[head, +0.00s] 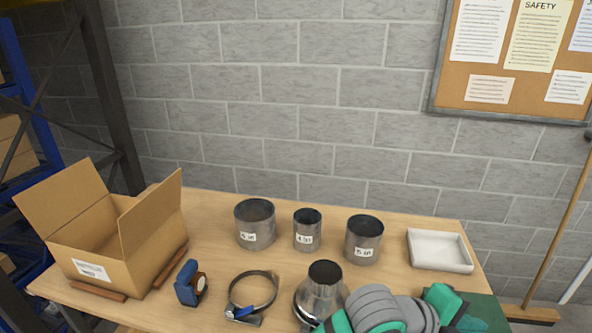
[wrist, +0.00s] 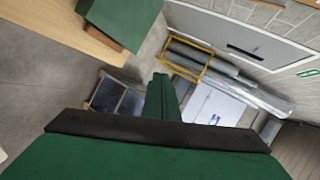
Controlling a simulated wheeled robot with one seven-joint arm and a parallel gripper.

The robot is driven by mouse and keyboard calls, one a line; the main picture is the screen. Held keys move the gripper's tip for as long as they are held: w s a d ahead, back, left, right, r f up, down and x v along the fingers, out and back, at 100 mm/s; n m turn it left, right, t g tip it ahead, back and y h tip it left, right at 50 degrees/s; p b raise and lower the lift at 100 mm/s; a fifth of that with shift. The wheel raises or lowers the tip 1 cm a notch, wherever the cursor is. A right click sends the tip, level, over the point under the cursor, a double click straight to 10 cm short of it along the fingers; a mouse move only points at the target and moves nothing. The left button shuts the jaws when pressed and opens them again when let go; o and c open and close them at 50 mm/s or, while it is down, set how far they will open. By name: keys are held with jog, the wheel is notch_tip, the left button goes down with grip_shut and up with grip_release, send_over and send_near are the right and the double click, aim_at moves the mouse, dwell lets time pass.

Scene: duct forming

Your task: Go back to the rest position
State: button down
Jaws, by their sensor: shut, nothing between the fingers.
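My gripper (wrist: 162,97) shows in the wrist view as narrow green fingers held together beyond a dark bar, with nothing between them. It points away from the tabletop (wrist: 62,30), over the floor side. In the head view my grey and green arm is folded low at the front right of the workbench (head: 205,222). The fingertips cannot be made out there.
On the bench are an open carton (head: 150,245), blue tape tool (head: 188,284), hose clamp (head: 252,296), three metal rings (head: 255,224), (head: 307,230), (head: 363,240), a metal reducer (head: 322,290), a white tray (head: 440,250) and a dark green block (head: 488,312).

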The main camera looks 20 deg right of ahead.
jog(key=w+a+r+n+t+h, duration=0.3)
jog(key=w+r+n+t+h, duration=0.5)
jog(key=n, duration=0.6)
jog(key=w+a+f+n+t+y, duration=0.3)
jog(key=a+f+n+t+y, duration=0.2)
jog(key=a+f+n, duration=0.2)
jog(key=w+a+f+n+t+y, duration=0.3)
jog(key=a+f+n+t+y, duration=0.1)
jog(key=a+f+n+t, duration=0.3)
jog(key=s+a+f+n+g+y, duration=0.1)
jog(key=s+a+f+n+y, duration=0.3)
jog(key=a+f, duration=0.25)
jog(key=s+a+f+n+y, duration=0.35)
jog(key=a+f, duration=0.25)
jog(key=a, duration=0.2)
jog(key=s+a+f+y, duration=0.2)
jog(key=s+a, duration=0.4)
jog(key=s, duration=0.2)
jog(key=s+a+f+g+y, duration=0.1)
jog(key=s+a+f, duration=0.1)
jog(key=s+a, duration=0.4)
jog(key=s, duration=0.3)
jog(key=shift+s+a+f+g+y, duration=0.2)
jog(key=shift+s+a+g+y, duration=0.05)
jog(key=shift+s+g+y, duration=0.1)
